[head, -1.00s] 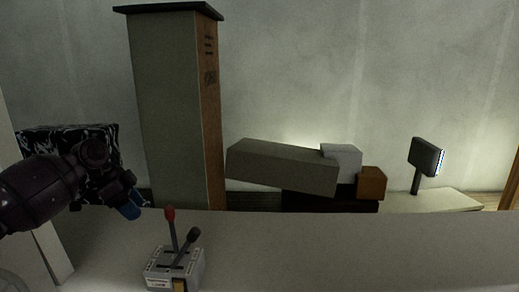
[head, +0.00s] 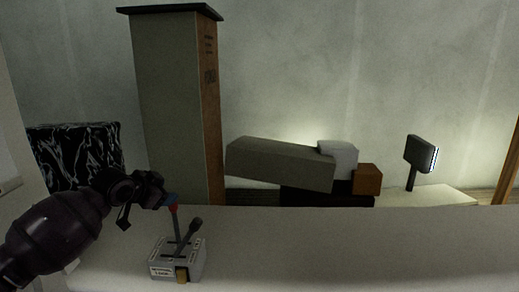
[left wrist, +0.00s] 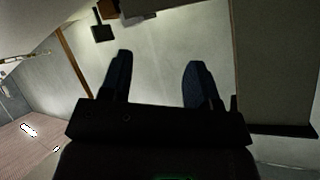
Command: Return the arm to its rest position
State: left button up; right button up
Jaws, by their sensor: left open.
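My left gripper (head: 172,200) comes in from the left in the head view. The second lever (head: 194,226) has a dark knob and leans right. My right gripper is not in view.
A tall grey-and-brown cabinet (head: 170,100) stands behind the counter. A black marbled block (head: 75,150) is at the left. A long grey box (head: 280,163), a light grey box and a brown box (head: 367,179) are piled behind. A lamp (head: 421,153) stands right. The counter's right side is clear.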

pick_arm(q)
jog(key=s+d+f+n+t, duration=0.3)
jog(key=s+d+f+t, duration=0.1)
jog(key=s+f, duration=0.85)
jog(key=s+a+f+n+g+y, duration=0.1)
jog(key=s+a+f+n+y, duration=0.1)
jog(key=s+f, duration=0.8)
jog(key=s+a+f+n+g+y, duration=0.2)
jog(key=s+f, duration=0.9)
jog(key=s, duration=1)
jog(key=shift+s+a+n+g+y, duration=0.25)
jog(key=shift+a+n, duration=0.4)
jog(key=shift+n, duration=0.35)
